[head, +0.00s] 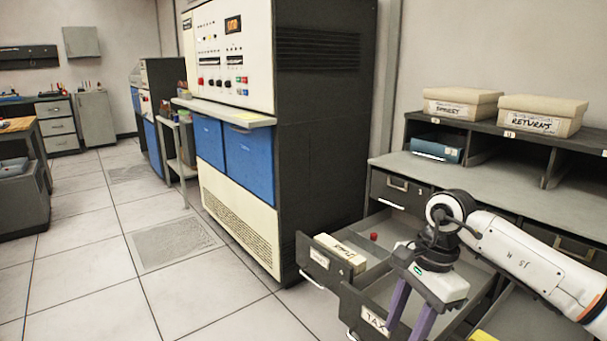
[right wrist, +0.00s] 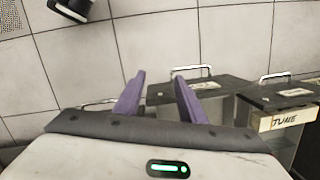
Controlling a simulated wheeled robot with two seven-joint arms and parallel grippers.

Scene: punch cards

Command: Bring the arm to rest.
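My right gripper (head: 408,318) hangs fingers down over the near open drawer. Its two purple fingers are apart, with nothing between them; they also show in the right wrist view (right wrist: 159,78). The near drawer (head: 362,300) has a white label reading TAX (head: 375,321) at its front. Beside it, the far drawer (head: 318,262) is also open and holds a cream card block (head: 335,252), which reads TUNE in the right wrist view (right wrist: 287,118). My right arm comes in from the right, across the desk front. My left gripper does not show.
The desk (head: 490,182) carries cubbyholes, a blue binder (head: 437,150) and two boxes, one marked RETURNS (head: 540,116). A small red item (head: 373,237) is in the far drawer. A tall computer cabinet (head: 320,140) stands left of the desk. Tiled floor (head: 90,240) further left is clear.

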